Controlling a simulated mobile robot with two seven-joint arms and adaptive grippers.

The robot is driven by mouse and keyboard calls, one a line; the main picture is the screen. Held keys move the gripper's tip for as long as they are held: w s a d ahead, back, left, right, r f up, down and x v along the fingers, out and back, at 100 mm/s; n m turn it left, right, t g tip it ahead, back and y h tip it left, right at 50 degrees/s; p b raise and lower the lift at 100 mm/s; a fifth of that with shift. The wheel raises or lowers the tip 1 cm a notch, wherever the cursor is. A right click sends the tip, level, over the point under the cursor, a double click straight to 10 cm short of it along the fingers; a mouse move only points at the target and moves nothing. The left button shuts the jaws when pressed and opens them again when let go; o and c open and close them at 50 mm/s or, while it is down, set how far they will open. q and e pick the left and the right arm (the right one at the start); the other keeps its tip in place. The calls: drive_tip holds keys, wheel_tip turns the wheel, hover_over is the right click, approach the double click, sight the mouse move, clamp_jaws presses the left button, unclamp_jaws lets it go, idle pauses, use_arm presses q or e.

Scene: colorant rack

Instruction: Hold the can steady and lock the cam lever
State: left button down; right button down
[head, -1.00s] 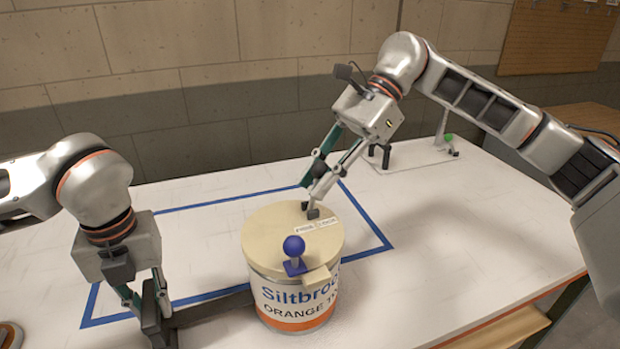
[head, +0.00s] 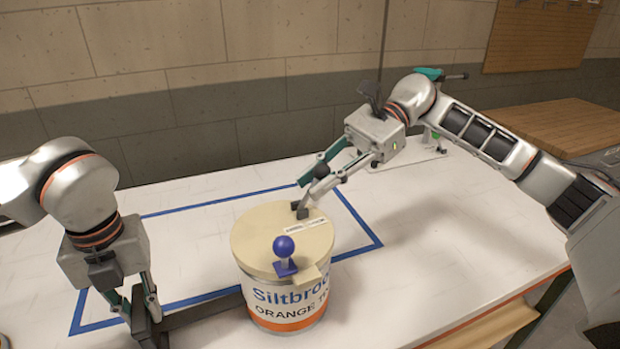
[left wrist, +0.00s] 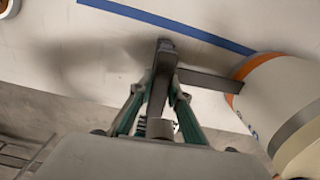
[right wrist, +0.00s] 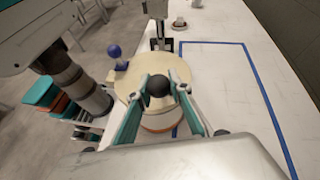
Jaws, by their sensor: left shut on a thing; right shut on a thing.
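The can (head: 285,303), white with an orange band and blue lettering, stands upright on the table under a cream lid (head: 262,228). A blue ball knob (head: 284,247) stands on the lid's near side. My right gripper (head: 302,207) is at the lid's far edge; in the right wrist view its fingers are shut on a dark round knob (right wrist: 158,86). Whether this is the cam lever's end cannot be told. My left gripper (left wrist: 160,92) is shut on a dark upright post (left wrist: 163,62), left of the can. A dark bar (head: 205,312) runs from there to the can's side.
Blue tape (head: 205,205) marks a rectangle on the white table. A fixture plate with a green part (head: 435,135) lies at the back right. The table between the can and its right edge is clear. A small cup (right wrist: 179,22) shows in the right wrist view.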

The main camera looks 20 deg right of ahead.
drive_tip(key=shift+f, duration=0.1)
drive_tip(key=c, duration=1.8)
unclamp_jaws()
drive_tip(key=shift+d, duration=0.15)
drive_tip(key=v, duration=1.2)
use_arm(q)
drive_tip(key=c, duration=1.8)
unclamp_jaws()
drive_tip(key=shift+c, duration=0.2)
